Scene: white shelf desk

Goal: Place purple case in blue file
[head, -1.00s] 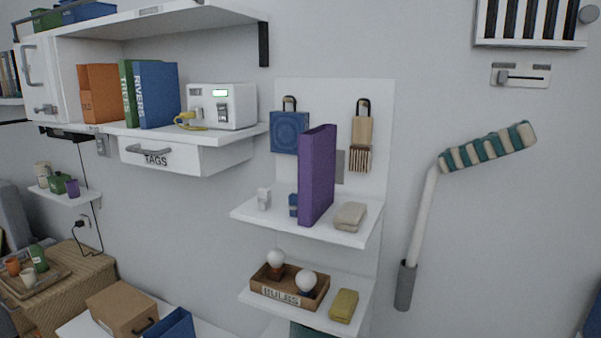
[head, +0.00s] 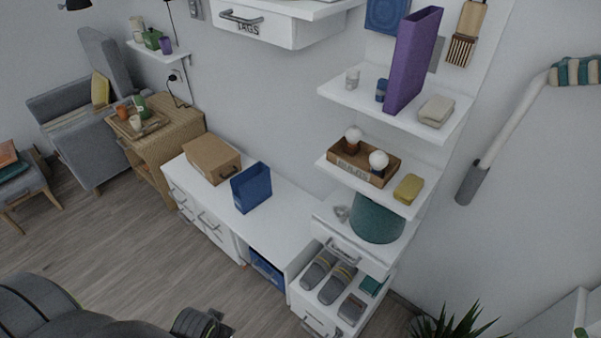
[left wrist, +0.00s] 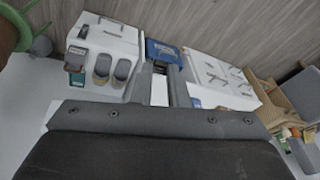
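The purple case (head: 415,62) is a tall, thin case standing upright on the upper small wall shelf at the right of the head view. The blue file (head: 251,188) is an open-topped blue holder standing on the white low cabinet, below and left of the case. My left gripper (head: 208,325) is at the bottom edge of the head view, partly cut off, in front of the cabinet and away from both. In the left wrist view, my left gripper (left wrist: 160,88) has its fingers apart with nothing held between them. My right gripper is not in view.
A cardboard box (head: 211,158) stands left of the file on the cabinet (head: 190,190). The case's shelf (head: 350,98) also holds small blue and clear items and a beige bundle (head: 436,111). Below are a bulb tray (head: 363,162), yellow block (head: 408,188) and slippers (head: 338,282).

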